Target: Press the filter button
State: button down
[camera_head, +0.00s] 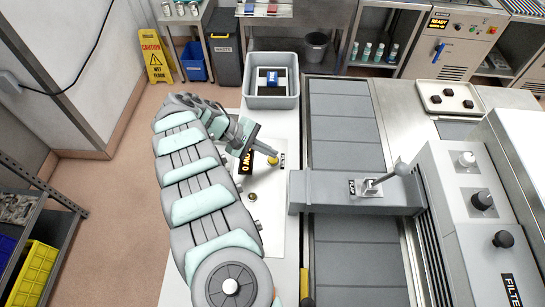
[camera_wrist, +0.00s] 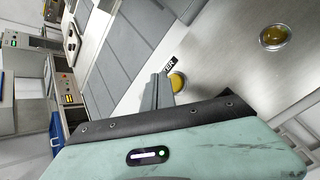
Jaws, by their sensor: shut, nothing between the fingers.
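My gripper (camera_head: 264,157) hangs over the light panel left of the conveyor, its fingers shut and empty. In the wrist view the shut fingers (camera_wrist: 161,86) reach in front of a yellow round button (camera_wrist: 177,82) and partly cover it. A black label (camera_wrist: 170,66) beside this button shows letters ending in "TER"; the rest is hidden behind the fingers. I cannot tell whether the fingertips touch the button. A second yellow button (camera_wrist: 275,37) sits apart on the same panel; it also shows in the head view (camera_head: 252,197).
A dark display with amber characters (camera_head: 246,162) is beside the gripper. A grey bridge with a lever (camera_head: 374,187) crosses the conveyor (camera_head: 345,125) to the right. A grey bin (camera_head: 272,101) stands behind. A machine with black knobs (camera_head: 503,239) is at right.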

aim_at(268, 159)
jog(key=shift+r, duration=0.1)
jog(key=shift+r+p, duration=1)
jog(key=shift+r, duration=1.45)
jog(key=shift+a, duration=0.15)
